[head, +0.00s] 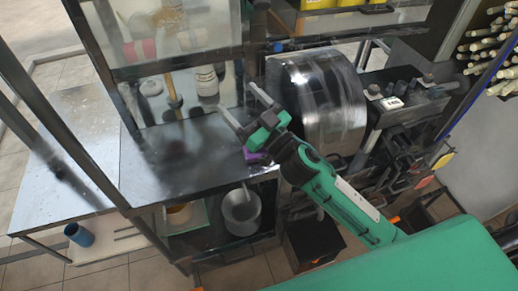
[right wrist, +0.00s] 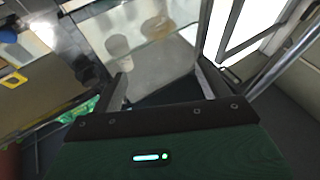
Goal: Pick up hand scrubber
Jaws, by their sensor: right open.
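My right gripper (head: 235,96) reaches in over the steel counter (head: 165,165), its two fingers spread with nothing between them. Its fingers also show apart in the right wrist view (right wrist: 162,82). A small purple object (head: 253,156) lies on the counter beside and partly behind my gripper's body; it may be the hand scrubber, but most of its shape is hidden. The purple object does not show clearly in the right wrist view. My left gripper is not in view.
A large metal drum (head: 325,100) of the press stands just right of my gripper. Glass panels with jars (head: 206,80) behind them back the counter. A metal pot (head: 241,210) sits on the shelf below. The counter's left part is clear.

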